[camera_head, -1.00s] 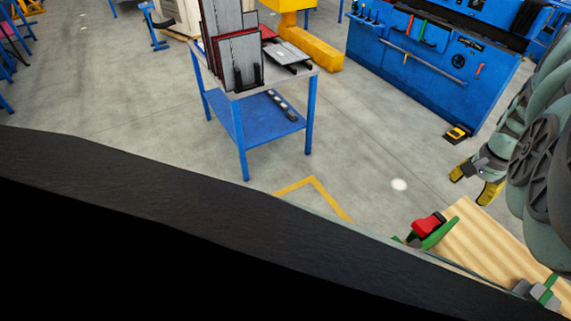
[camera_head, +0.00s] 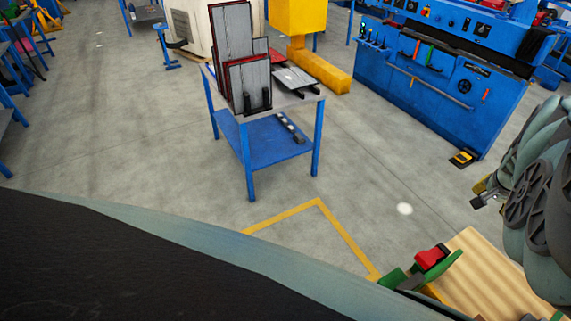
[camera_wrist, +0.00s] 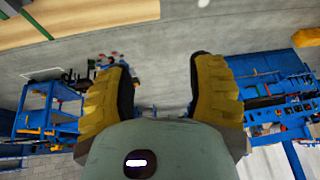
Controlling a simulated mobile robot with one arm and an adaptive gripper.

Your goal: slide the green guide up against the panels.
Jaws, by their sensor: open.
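A green part with a red block on it (camera_head: 432,262) sits at the left end of a pale wooden worktop (camera_head: 490,275) at the lower right in the head view; I take it for the green guide, but cannot be sure. Several grey panels with red and dark edges (camera_head: 245,75) stand upright on a blue cart, well away from that worktop. My gripper (camera_wrist: 156,82) is open and empty in the wrist view, its two yellow fingers wide apart. In the head view it is mostly hidden behind my arm, above the worktop's far side. A green strip (camera_wrist: 38,22) shows on wood in the wrist view.
The blue cart (camera_head: 248,165) stands on open grey floor with a lower shelf. A blue workbench (camera_head: 440,75) is at the back right, and a yellow post with a base (camera_head: 320,68) stands behind the cart. A yellow floor line (camera_head: 345,240) runs in front.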

